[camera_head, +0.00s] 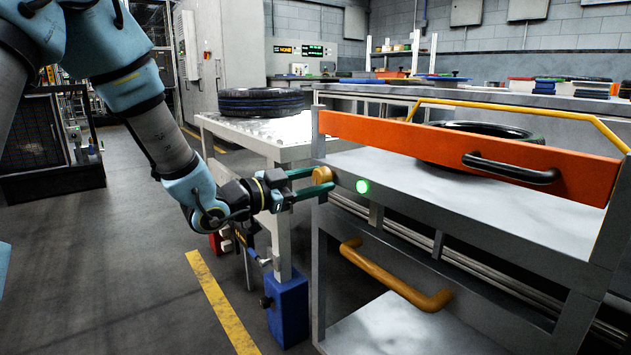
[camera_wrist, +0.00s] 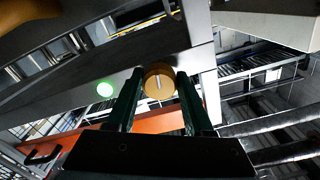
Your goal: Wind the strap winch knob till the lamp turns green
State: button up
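The strap winch knob (camera_head: 322,174) is a round brass-coloured knob on the left front corner of the grey bench with the orange bar. The knob also shows in the wrist view (camera_wrist: 160,80), with a pale line across its face. My gripper (camera_head: 318,178) has its two green fingers on either side of the knob. In the wrist view the fingers (camera_wrist: 160,74) lie close against both its sides, with no clear gap. The lamp (camera_head: 362,186) beside the knob glows green, and it glows green in the wrist view too (camera_wrist: 105,89).
The orange bar (camera_head: 400,142) with a black handle (camera_head: 510,168) runs along the bench top, and a tyre (camera_head: 486,131) lies behind it. A yellow handle (camera_head: 395,277) juts out below. Another tyre (camera_head: 261,102) lies on a roller table at left.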

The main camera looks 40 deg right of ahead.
jog(key=o, duration=0.4)
jog(key=a, duration=0.3)
jog(key=a+p, duration=0.1)
jog(key=a, duration=0.6)
jog(key=shift+w+a, duration=0.3)
jog(key=shift+a, duration=0.1)
jog(key=shift+w, duration=0.1)
jog(key=w+a+f+n+t+y, duration=0.4)
jog(key=w+a+n+y, duration=0.25)
jog(key=a, duration=0.35)
jog(key=w+a+f+n+t+y, duration=0.45)
jog(key=w+a, duration=0.35)
jog(key=a, duration=0.2)
jog(key=s+a+f+n+g+y, duration=0.1)
jog(key=s+a+n+g+y, duration=0.3)
jog(key=a, duration=0.5)
jog(key=s+a+f+n+g+y, duration=0.1)
jog(key=s+a+n+g+y, duration=0.15)
jog(key=s+a+n, duration=0.5)
jog(key=shift+t, duration=0.3)
jog(key=r+p, duration=2.1)
jog(key=p, duration=0.1)
jog(key=a+r+p, duration=0.1)
jog(key=r+p, duration=1)
jog(key=shift+s+r+p, duration=0.2)
jog(key=shift+r+p, duration=0.1)
jog(key=shift+r, duration=0.05)
